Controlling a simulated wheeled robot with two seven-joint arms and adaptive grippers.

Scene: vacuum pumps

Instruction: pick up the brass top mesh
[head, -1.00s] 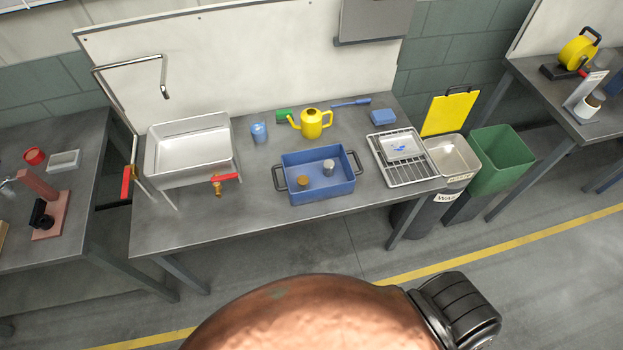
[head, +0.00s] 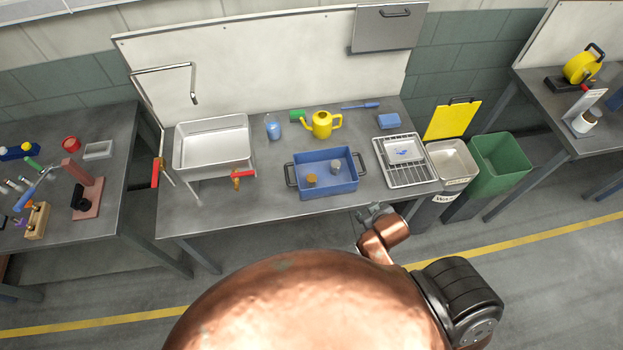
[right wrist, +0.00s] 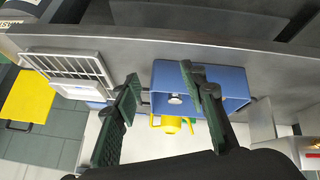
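A small brass-coloured cylinder (head: 311,180), which looks like the brass top mesh, stands in the blue tub (head: 327,190) on the workbench. A grey cylinder (head: 336,167) stands to its right in the same tub and also shows in the right wrist view (right wrist: 174,98). My right gripper (head: 376,211) is by the bench's front edge, to the right of and nearer than the tub, touching neither cylinder. In the right wrist view its two fingers (right wrist: 160,72) are wide apart and empty; one covers part of the tub. The brass cylinder is not visible there. My left gripper is not in view.
A wire drying rack (head: 408,170) stands right of the tub, and a sink basin (head: 213,145) to the left. A yellow watering can (head: 321,124) and blue cup (head: 273,127) are behind the tub. Grey and green bins (head: 499,165) stand past the bench's right end.

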